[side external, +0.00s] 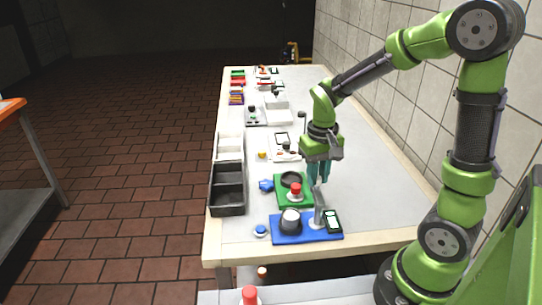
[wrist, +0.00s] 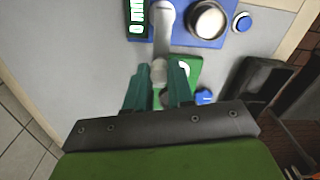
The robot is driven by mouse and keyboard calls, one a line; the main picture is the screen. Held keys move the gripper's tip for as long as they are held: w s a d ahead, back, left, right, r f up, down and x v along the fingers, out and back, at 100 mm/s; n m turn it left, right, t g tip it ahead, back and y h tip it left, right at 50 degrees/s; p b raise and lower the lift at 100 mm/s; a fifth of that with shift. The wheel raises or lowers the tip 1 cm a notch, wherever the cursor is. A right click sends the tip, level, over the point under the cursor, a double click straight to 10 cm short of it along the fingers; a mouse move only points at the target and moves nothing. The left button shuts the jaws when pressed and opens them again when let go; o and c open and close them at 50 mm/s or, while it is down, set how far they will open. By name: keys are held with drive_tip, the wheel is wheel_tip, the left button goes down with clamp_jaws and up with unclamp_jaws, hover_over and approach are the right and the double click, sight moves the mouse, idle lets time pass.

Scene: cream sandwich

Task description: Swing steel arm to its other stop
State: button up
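The steel arm (side external: 318,208) is a grey bar standing on the right part of a blue board (side external: 282,233) at the near end of the table. In the wrist view the steel arm (wrist: 164,30) runs from the blue board (wrist: 190,38) down to a rounded end between my fingertips. My gripper (side external: 319,180) has its teal fingers pointing down over the arm's upper end. In the wrist view my gripper (wrist: 160,72) has its fingers apart, one on each side of that end. I cannot tell whether they touch it.
On the blue board are a round dark pot with a pale top (side external: 290,221) and a black display (side external: 332,221). A blue button (side external: 260,231) sits to the left. Behind is a green board (side external: 279,203) with a red-topped piece (side external: 295,190). A black bin (side external: 227,201) stands at the left edge.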

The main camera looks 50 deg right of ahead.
clamp_jaws()
drive_tip(key=shift+w+n, duration=0.1)
drive_tip(key=shift+n, duration=0.2)
drive_tip(key=shift+a+r+n, duration=0.1)
drive_tip(key=shift+a+n, duration=0.85)
drive_tip(key=shift+n, duration=1.9)
drive_tip(key=shift+a+f+n, duration=0.1)
drive_tip(key=shift+a+n, duration=0.8)
drive_tip(key=shift+n, duration=2)
drive_tip(key=shift+a+r+n, duration=0.1)
drive_tip(key=shift+a+n, duration=0.85)
drive_tip(key=shift+n, duration=1.9)
drive_tip(key=o, duration=0.8)
unclamp_jaws()
